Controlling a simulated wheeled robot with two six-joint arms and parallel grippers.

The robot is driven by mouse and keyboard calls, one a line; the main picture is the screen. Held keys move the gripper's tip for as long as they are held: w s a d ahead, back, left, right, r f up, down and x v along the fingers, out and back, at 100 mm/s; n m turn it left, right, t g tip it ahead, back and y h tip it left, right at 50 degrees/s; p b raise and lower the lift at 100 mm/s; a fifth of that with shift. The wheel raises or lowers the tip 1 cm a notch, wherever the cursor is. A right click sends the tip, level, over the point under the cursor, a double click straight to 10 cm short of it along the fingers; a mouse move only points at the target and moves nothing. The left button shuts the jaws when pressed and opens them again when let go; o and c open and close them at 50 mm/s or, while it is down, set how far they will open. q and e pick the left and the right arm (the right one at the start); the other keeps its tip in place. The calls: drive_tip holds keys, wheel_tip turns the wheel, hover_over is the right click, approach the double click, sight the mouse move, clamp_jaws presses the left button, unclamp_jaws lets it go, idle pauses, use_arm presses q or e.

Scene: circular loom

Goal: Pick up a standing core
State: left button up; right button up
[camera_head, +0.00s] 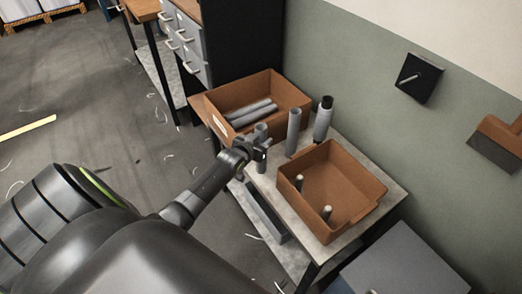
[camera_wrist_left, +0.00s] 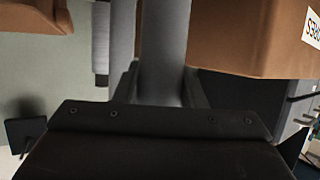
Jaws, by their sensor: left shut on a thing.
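My left gripper (camera_head: 258,150) is shut on a grey tubular core (camera_head: 261,130), which stands upright between its fingers at the near left of the small table. In the left wrist view the held core (camera_wrist_left: 162,45) runs up between the two fingers. I cannot tell whether its foot touches the table. A second grey core (camera_head: 294,132) stands to the right, apart from the gripper; it also shows in the left wrist view (camera_wrist_left: 122,45). A thicker grey piece with a dark top (camera_head: 322,122) stands behind it. My right gripper is out of view.
A brown bin (camera_head: 290,95) with grey cores lying in it is behind the gripper. Another brown bin (camera_head: 358,177), with two upright pegs inside, is at the front right. The table (camera_head: 380,207) meets a green wall (camera_head: 350,85). Drawers stand at the back left.

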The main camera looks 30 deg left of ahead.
use_arm(q)
drive_tip(key=shift+r, duration=0.1)
wheel_tip(320, 180, up, 10)
idle(0.6)
drive_tip(key=o, duration=0.6)
clamp_jaws()
